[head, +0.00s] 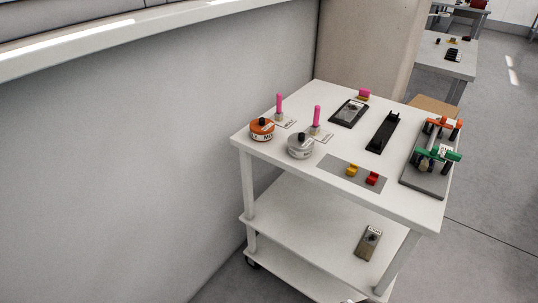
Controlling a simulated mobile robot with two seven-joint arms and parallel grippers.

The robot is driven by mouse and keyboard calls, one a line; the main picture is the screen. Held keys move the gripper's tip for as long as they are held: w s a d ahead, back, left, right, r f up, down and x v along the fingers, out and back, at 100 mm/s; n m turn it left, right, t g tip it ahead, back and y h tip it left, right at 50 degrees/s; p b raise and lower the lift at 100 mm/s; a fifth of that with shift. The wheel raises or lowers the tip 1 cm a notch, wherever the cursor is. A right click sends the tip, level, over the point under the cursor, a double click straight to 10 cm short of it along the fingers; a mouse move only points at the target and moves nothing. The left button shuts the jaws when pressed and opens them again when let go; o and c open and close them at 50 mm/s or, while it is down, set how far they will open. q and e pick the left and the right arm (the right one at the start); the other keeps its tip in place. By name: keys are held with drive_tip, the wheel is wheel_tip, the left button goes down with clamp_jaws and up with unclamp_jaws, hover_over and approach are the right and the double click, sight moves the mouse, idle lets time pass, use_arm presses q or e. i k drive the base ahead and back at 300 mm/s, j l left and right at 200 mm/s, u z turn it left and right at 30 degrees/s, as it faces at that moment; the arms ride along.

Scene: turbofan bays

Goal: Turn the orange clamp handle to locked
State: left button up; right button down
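In the head view, the orange clamp handle (443,122) is at the right end of a white cart's top. It belongs to a clamp fixture on a dark grey plate (424,182). A green clamp handle (438,154) sits on the same plate, nearer to me. The orange handle lies roughly crosswise over black supports; I cannot tell its lock state at this size. Neither of my grippers shows in the view, and nothing touches the handle.
The white cart (282,163) stands by a grey wall. Its top also bears an orange round tin (262,130), a grey round tin (300,146), pink-topped pegs (317,116), a black cradle (383,132) and yellow (352,170) and red (372,178) blocks. Floor at right is clear.

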sight(459, 123)
drive_tip(key=z, duration=1.3)
drive_tip(key=i+l+u, duration=0.1)
drive_tip(key=u, duration=0.35)
drive_tip(key=l+u, duration=0.2)
drive_tip(key=u, duration=0.2)
drive_tip(key=l+u, duration=0.2)
drive_tip(key=u, duration=0.25)
drive_tip(key=l+u, duration=0.45)
drive_tip(key=l, duration=0.45)
drive_tip(key=k+l+u, duration=0.1)
drive_tip(key=l, duration=0.35)
drive_tip(key=k+l+u, duration=0.1)
drive_tip(key=l, duration=0.35)
drive_tip(key=k, duration=0.05)
